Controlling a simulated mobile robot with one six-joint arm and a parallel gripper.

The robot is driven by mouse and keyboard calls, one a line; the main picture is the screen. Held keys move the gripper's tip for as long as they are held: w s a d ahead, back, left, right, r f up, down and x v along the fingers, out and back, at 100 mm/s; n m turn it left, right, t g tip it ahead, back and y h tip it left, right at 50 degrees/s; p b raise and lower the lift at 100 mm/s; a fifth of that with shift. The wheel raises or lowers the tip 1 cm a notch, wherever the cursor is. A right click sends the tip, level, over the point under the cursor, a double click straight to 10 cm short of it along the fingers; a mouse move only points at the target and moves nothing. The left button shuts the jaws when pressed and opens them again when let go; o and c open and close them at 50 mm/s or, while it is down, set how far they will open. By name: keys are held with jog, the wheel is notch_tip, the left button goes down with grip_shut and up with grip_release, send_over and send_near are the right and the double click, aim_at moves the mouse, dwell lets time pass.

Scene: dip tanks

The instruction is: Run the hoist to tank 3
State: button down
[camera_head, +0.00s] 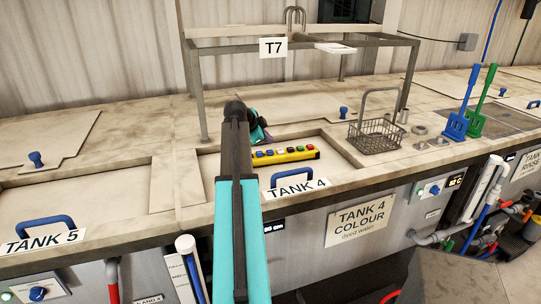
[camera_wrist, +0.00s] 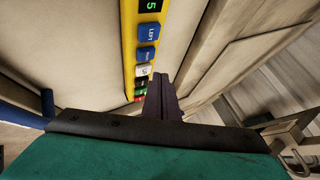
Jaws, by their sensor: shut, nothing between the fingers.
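A yellow pendant (camera_head: 285,155) with a row of coloured buttons lies on the tank 4 lid (camera_head: 330,155). In the wrist view, the pendant (camera_wrist: 141,45) shows a green digit that looks like 5, a blue button (camera_wrist: 149,31) that seems to read LEFT, a second blue button (camera_wrist: 146,54), a white button (camera_wrist: 142,71), and red and green ones partly hidden below. My gripper (camera_head: 264,138) is shut and empty, above and behind the pendant's left end in the head view. In the wrist view its fingertips (camera_wrist: 166,82) are beside the white button, apparently apart from it. No tank 3 label is readable.
A metal rack with a T7 sign (camera_head: 273,47) stands behind the pendant. A wire basket (camera_head: 374,138) stands to its right, with blue (camera_head: 456,127) and green (camera_head: 477,122) paddles farther right. Tank 5's blue handle (camera_head: 45,224) is at left.

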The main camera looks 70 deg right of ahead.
jog(key=shift+f+b, duration=0.45)
jog(key=shift+f, duration=0.55)
